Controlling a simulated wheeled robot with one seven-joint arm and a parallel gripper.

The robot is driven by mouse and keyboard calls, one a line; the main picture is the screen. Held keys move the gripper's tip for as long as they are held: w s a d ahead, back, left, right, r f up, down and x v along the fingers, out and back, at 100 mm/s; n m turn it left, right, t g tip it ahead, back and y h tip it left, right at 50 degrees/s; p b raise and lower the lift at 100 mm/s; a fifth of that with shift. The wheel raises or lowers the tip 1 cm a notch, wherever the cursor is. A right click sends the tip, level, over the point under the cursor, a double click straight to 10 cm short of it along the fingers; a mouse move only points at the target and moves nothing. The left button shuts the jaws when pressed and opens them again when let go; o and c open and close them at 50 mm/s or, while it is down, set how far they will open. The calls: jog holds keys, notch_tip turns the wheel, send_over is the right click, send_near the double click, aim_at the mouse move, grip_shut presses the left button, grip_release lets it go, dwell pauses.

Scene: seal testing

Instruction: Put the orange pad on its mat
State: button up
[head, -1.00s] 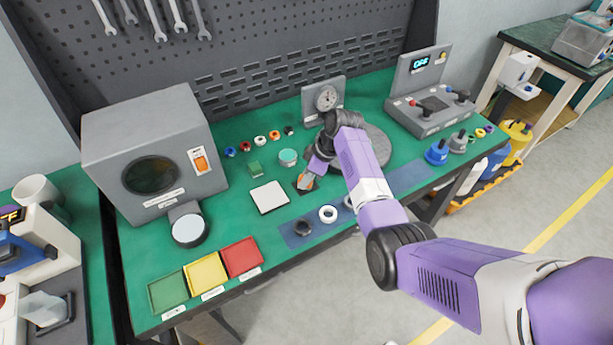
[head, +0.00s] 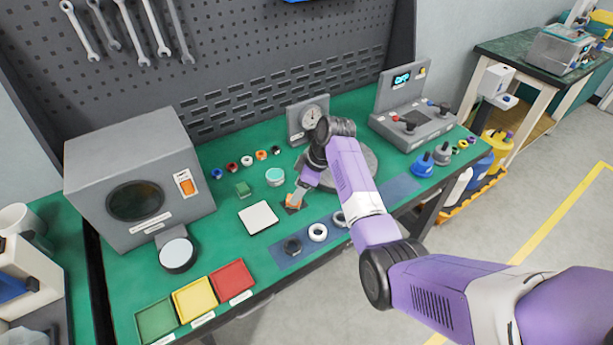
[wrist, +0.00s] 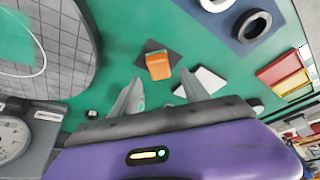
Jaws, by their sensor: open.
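The orange pad (wrist: 158,66) sits over a small dark square mat (wrist: 147,46) in the wrist view, within the mat's middle and near edge. It looks like a small block with a rounded top. In the head view the orange pad (head: 292,200) and dark mat (head: 295,209) show small, just below my gripper (head: 300,192). In the wrist view my gripper (wrist: 161,94) is open, its two fingers spread apart on either side of the pad's line. Nothing is between the fingertips, and the pad appears clear of both.
A blue strip (head: 280,258) with rings lies in front. A round grey plate (head: 365,160) and gauge (head: 308,117) stand close behind my gripper.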

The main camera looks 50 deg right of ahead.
jog(key=v, duration=0.8)
jog(key=shift+r+b, duration=0.2)
jog(key=shift+b, duration=0.1)
jog(key=shift+s, duration=0.1)
jog(key=w+d+r+m+t+h, duration=0.5)
jog(key=w+d, duration=0.1)
jog(key=s+a+t+y, duration=0.1)
jog(key=s+a+t, duration=0.1)
jog(key=s+a, duration=0.9)
jog(key=s+a+r+t+y+b, duration=0.1)
jog(key=s+a+t, duration=0.1)
jog(key=s+a, duration=0.9)
jog(key=s+a+t, duration=0.2)
jog(key=s+a, duration=0.9)
jog(key=s, duration=0.9)
jog(key=shift+m+y, duration=0.4)
